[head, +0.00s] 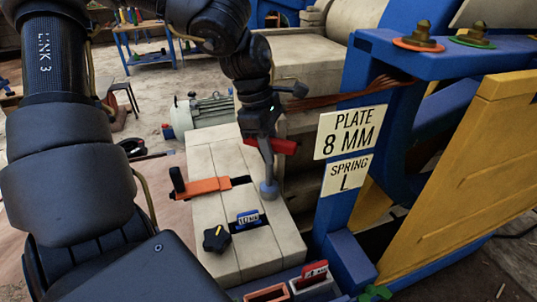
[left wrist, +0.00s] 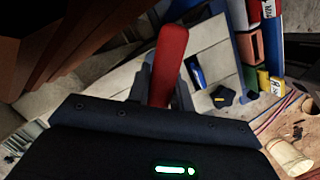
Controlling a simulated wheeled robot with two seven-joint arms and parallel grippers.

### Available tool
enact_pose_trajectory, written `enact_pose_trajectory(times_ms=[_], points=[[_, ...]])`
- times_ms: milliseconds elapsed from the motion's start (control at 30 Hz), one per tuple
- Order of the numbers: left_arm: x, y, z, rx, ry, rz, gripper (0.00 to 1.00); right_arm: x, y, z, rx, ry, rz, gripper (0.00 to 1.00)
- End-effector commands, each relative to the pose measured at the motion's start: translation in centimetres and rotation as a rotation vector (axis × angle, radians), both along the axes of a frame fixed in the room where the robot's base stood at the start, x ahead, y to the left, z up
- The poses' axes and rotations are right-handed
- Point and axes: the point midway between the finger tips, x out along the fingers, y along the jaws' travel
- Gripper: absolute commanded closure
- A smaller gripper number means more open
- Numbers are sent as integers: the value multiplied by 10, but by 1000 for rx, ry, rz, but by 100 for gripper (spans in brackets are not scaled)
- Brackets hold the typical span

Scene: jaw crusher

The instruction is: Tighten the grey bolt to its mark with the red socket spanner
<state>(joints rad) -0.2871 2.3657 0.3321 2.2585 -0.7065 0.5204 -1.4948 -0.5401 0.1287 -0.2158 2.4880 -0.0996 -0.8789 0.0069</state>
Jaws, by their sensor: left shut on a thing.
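My left gripper (head: 264,138) comes down from above over the pale slatted bench. It is shut on the red socket spanner (head: 285,146), whose red handle points right and whose grey shaft hangs down. A rounded blue-grey end (head: 268,190) shows at the foot of the shaft, close to the bench top. I cannot tell whether it touches. In the left wrist view the red handle (left wrist: 168,58) rises from between the fingers. I cannot pick out the grey bolt or its mark for sure. My right gripper is not in view.
An orange tool with a black grip (head: 205,187), a blue labelled block (head: 248,218) and a black knob (head: 216,238) are on the pale bench (head: 245,262). The blue frame (head: 338,215) with cream signs (head: 350,132) stands close on the right. Red-labelled holders (head: 312,272) are at the front.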

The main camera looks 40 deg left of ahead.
Motion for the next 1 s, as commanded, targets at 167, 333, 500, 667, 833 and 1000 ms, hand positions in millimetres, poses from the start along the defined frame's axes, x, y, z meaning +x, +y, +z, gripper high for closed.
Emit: enact_pose_trajectory(times_ms=[167, 333, 500, 667, 833, 1000], points=[[0, 0, 1, -1, -1, -10, 100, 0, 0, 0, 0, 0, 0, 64], [1, 0, 1, 1, -1, -191, 100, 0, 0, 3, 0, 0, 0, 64], [1, 0, 1, 1, 0, -423, 100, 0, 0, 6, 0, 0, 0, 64], [1, 0, 1, 1, -2, -521, 100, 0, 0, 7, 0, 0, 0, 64], [1, 0, 0, 0, -3, -528, 100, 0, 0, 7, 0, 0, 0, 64], [1, 0, 1, 1, -3, -557, 100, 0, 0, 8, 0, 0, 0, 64]])
